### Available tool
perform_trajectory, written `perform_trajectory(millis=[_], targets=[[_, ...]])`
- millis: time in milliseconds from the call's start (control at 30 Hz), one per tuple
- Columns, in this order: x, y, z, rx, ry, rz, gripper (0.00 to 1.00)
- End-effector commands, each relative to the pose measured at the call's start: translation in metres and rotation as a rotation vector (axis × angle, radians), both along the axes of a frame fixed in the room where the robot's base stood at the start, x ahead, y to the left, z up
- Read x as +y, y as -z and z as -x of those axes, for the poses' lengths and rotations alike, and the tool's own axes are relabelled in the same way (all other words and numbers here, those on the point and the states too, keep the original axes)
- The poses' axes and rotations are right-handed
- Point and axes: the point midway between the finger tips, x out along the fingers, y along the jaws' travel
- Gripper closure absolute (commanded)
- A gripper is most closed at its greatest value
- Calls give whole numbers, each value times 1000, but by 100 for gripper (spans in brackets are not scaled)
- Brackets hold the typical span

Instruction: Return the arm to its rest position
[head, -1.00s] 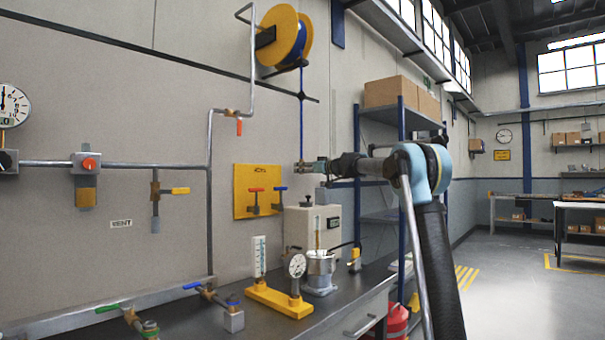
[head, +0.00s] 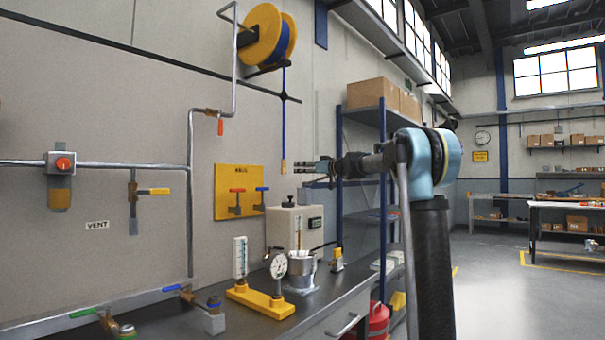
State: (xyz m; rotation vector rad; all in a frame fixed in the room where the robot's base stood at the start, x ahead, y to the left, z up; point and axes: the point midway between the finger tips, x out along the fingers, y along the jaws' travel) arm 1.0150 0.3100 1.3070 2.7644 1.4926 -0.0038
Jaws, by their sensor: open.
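My gripper (head: 306,176) is at the end of my arm, level and pointing left, in the middle of the head view. It is open, and nothing shows between its fingers. It is in the air above the workbench, to the right of the yellow panel (head: 226,181) with the red and blue valve handles. A blue hose (head: 283,115) hangs from the yellow reel (head: 261,35) and ends in a tan tip just left of my gripper, with a gap between them.
The grey bench (head: 345,296) holds a yellow stand (head: 262,302) with a gauge, a metal pot (head: 301,272) and a beige box (head: 293,224). A blue shelf rack (head: 383,160) with cartons stands behind my arm. Open floor (head: 490,285) lies at right.

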Motion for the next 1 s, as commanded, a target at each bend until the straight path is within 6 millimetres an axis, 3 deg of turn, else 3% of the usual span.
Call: perform_trajectory(millis=[300,433,667,1000], targets=[[0,1,1,2,-1,2,59],[-5,9,18,30,-10,21,59],[-26,55,90,166,-35,110,59],[-71,151,209,424,-7,269,59]])
